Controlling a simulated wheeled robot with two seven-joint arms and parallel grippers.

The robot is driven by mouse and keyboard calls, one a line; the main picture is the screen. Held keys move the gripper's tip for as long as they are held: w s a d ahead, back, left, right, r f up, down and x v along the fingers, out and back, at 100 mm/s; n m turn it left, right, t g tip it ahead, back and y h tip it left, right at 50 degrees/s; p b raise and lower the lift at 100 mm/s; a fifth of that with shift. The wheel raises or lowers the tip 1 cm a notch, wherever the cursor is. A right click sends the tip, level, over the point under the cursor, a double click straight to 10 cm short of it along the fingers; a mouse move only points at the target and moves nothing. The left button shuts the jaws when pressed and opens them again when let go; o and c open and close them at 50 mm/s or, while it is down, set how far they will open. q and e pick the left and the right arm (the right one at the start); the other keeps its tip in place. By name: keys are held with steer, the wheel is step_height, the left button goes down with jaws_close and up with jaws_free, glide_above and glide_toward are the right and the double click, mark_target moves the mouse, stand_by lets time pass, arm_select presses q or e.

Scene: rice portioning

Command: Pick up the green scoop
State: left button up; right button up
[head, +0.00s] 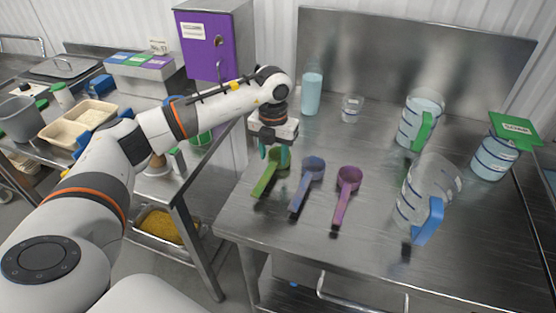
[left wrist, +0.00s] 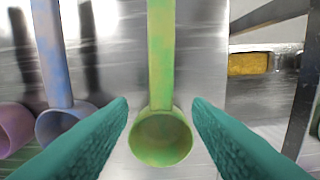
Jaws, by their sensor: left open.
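The green scoop (head: 268,178) lies on the steel table near its left edge, with its handle pointing toward the front. In the left wrist view, its round cup (left wrist: 161,138) is at the centre and its handle runs up the picture. My left gripper (head: 273,156) is open and points down over the scoop's cup end. Its two teal fingers (left wrist: 160,118) stand on either side of the scoop, with a visible gap on both sides. Part of the cup is hidden behind the gripper in the head view. My right gripper is not in view.
A blue scoop (head: 308,178) and a purple scoop (head: 346,188) lie to the right. Clear jugs with a green handle (head: 420,125) and a blue handle (head: 420,195) stand further right. A blue bottle (head: 312,93) and small glass (head: 351,108) stand behind. The table's front is clear.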

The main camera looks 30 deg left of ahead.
mark_target(274, 163)
arm_select(q)
step_height(274, 163, down, 4)
steer(key=shift+w+a+f+p, duration=0.1)
steer(key=shift+p, duration=0.35)
steer(key=shift+c, duration=0.5)
jaws_close()
